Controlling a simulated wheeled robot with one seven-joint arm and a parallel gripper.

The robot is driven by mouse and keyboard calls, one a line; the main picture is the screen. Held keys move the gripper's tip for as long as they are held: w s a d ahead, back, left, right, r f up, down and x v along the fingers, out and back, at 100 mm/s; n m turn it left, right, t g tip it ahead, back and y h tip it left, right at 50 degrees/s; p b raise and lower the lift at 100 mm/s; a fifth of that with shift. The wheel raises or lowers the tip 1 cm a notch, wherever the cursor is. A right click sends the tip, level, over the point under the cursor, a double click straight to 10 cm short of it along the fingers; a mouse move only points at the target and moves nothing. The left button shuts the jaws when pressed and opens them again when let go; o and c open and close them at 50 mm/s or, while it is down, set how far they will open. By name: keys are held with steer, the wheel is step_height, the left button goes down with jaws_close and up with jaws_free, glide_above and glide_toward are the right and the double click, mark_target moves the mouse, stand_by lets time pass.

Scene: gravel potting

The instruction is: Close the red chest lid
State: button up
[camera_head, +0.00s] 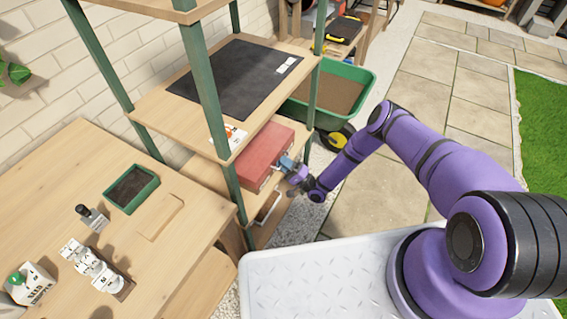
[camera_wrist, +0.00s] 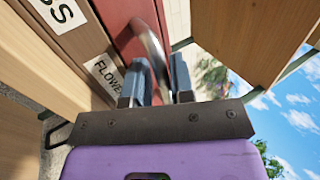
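The red chest (camera_head: 262,152) sits on the middle shelf of the rack. Its broad top faces up; I cannot tell from here whether the lid is fully down. My gripper (camera_head: 290,172) is at the chest's right front side. In the wrist view, the chest's red face (camera_wrist: 126,24) runs past the fingers, and a curved metal handle (camera_wrist: 150,42) arcs in front of it. My gripper (camera_wrist: 161,84) has its two blue-grey fingers apart, one on each side of the handle's lower part. I cannot tell whether they touch it.
A black mat (camera_head: 235,77) lies on the shelf above the chest. Green rack posts (camera_head: 204,85) stand close by. A green wheelbarrow (camera_head: 330,92) is behind the rack. A wooden table (camera_head: 105,210) with a green tray (camera_head: 131,188) is at left. Paving (camera_head: 395,195) is clear at right.

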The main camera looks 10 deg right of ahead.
steer(key=v, duration=1)
steer(key=shift+s+d+f, duration=0.2)
steer(key=shift+d+f, duration=0.05)
steer(key=shift+d, duration=0.05)
steer(key=shift+d, duration=0.1)
